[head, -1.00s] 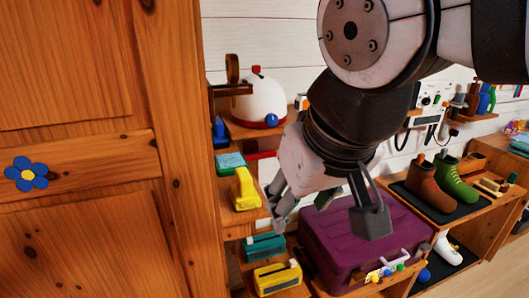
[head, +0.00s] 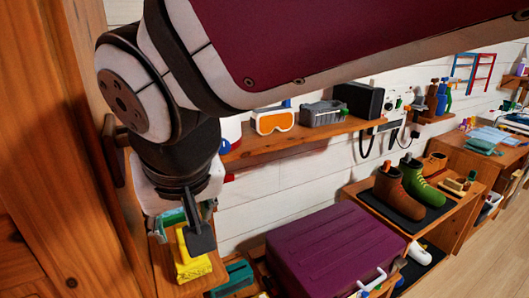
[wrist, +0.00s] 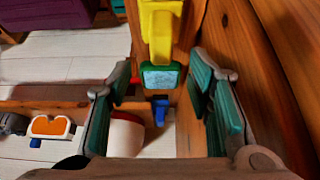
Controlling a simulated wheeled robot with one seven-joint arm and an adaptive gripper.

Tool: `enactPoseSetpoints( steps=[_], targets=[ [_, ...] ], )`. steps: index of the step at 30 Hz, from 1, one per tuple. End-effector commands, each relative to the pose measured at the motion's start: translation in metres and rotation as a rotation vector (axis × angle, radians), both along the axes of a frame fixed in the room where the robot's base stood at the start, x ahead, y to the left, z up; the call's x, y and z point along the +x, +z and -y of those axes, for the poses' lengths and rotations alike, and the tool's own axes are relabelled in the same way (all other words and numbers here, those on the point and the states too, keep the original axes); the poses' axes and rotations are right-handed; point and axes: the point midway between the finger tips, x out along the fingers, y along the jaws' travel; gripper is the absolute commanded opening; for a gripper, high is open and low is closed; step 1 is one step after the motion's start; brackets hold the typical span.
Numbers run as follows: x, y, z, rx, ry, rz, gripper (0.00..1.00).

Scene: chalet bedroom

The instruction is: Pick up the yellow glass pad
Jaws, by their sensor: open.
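A yellow, handled block, which looks like the yellow glass pad (head: 192,262), sits on the small wooden shelf at the lower left of the head view. My gripper (head: 186,222) is just above and behind it, partly covering it. In the wrist view the yellow pad (wrist: 160,28) is at the top centre, beyond the fingertips. My open gripper (wrist: 161,74) has its two teal-padded fingers left and right, with nothing held. A green-rimmed teal block (wrist: 161,76) lies beside the pad, in line with the gap between the fingers. Whether a finger touches anything cannot be told.
A wooden cabinet (head: 30,150) stands close on the left. A teal handled block (head: 235,278) is on a lower level. A purple case (head: 335,245) stands right of it. A blue item (wrist: 160,108) and a white-and-red round object (wrist: 125,133) are near the fingers.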

Motion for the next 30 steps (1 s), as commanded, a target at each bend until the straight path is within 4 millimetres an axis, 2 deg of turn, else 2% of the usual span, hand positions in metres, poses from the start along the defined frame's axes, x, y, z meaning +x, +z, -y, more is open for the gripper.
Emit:
enactPoseSetpoints(
  steps=[8, 18, 26, 27, 30],
  targets=[
    [0.008, -0.019, -0.005, -0.002, 0.002, -0.001, 0.47],
    [0.023, -0.058, -0.015, -0.001, 0.001, -0.002, 0.47],
    [0.025, -0.06, -0.015, 0.001, 0.0, 0.001, 0.47],
    [0.025, -0.06, -0.015, 0.001, 0.0, 0.001, 0.44],
    [0.025, -0.06, -0.015, 0.001, 0.0, 0.001, 0.22]
  ],
)
